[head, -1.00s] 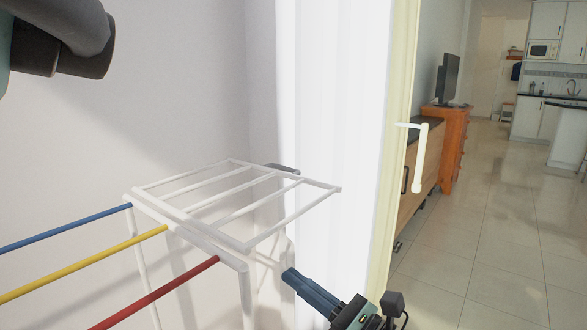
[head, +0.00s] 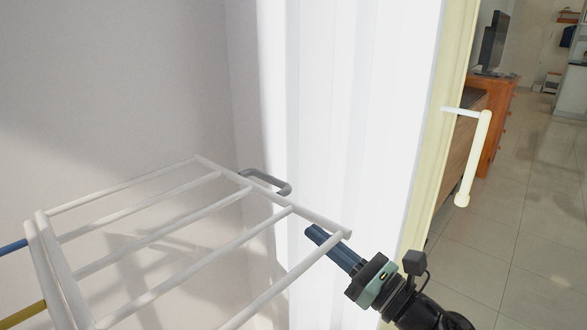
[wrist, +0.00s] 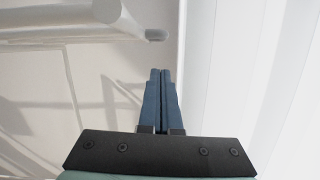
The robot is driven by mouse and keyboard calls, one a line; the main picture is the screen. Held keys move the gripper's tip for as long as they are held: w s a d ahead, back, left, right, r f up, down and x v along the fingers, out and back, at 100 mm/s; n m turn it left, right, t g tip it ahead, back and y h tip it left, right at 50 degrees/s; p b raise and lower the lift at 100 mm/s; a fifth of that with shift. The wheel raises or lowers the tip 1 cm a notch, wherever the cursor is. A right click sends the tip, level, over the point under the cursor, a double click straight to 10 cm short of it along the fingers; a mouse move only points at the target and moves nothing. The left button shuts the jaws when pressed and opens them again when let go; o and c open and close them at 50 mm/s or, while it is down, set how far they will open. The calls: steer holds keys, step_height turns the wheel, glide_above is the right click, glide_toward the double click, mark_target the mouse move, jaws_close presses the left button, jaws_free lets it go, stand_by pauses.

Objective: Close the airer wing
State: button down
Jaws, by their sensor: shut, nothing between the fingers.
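The airer wing (head: 170,213) is a white barred frame that sticks out roughly level from the airer in the head view. Its outer bar ends near the curtain. My gripper (head: 312,235) is shut and empty, its blue fingers together, beside the near outer corner of the wing. In the picture the fingertips lie just below the outer bar; I cannot tell whether they touch it. In the wrist view the shut fingers (wrist: 160,75) point forward, and a white bar of the wing (wrist: 105,12) shows at upper left.
A grey handle (head: 268,182) shows behind the wing's outer bar. A white curtain (head: 345,110) hangs behind my gripper. A cream door frame with a handle (head: 480,150) stands to the right, with open tiled floor beyond. A blue rod (head: 12,247) and a yellow rod (head: 22,314) lie at left.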

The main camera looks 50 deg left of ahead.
mark_target(281, 183)
steer(key=a+r, duration=0.2)
steer(key=a, duration=0.1)
steer(key=a+r, duration=0.1)
steer(key=a, duration=0.2)
steer(key=a+r, duration=0.2)
steer(key=a, duration=0.1)
steer(key=shift+s+a+r+b, duration=0.25)
steer(key=shift+s+r+b, duration=0.1)
steer(key=shift+r, duration=0.5)
